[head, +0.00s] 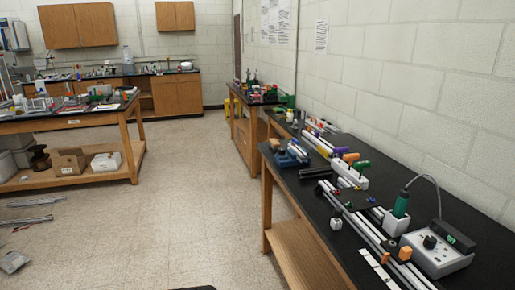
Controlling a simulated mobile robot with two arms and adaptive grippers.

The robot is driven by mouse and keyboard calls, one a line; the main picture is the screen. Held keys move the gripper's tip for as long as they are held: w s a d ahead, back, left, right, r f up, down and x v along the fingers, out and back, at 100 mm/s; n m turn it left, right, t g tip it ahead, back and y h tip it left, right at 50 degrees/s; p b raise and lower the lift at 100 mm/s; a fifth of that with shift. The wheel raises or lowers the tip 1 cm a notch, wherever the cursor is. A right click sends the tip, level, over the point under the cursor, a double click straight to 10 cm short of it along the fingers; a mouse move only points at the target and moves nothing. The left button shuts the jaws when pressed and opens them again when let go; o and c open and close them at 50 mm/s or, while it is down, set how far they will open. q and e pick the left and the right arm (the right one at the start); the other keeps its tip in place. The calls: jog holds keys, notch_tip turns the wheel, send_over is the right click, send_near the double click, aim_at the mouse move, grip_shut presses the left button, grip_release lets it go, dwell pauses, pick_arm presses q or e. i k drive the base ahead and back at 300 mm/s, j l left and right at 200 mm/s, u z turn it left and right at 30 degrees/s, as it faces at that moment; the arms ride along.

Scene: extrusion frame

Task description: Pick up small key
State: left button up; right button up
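I cannot make out a small key; things on the benches are too small to tell apart at this distance. The near black bench top (318,218) at right holds aluminium extrusion bars (362,228), a white holder (345,180) with coloured-handled tools, and small red parts among them. Neither of my grippers is in view.
Metal bars (30,203) lie on the floor at left. The middle floor (180,190) is clear.

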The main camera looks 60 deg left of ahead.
aim_at(340, 150)
jog(key=u, duration=1.5)
jog(key=z, duration=0.5)
jog(key=i+j+z, duration=0.15)
jog(key=j+z, duration=0.3)
jog(key=i+j+z, duration=0.15)
jog(key=j+z, duration=0.15)
jog(key=z, duration=0.15)
jog(key=j+z, duration=0.4)
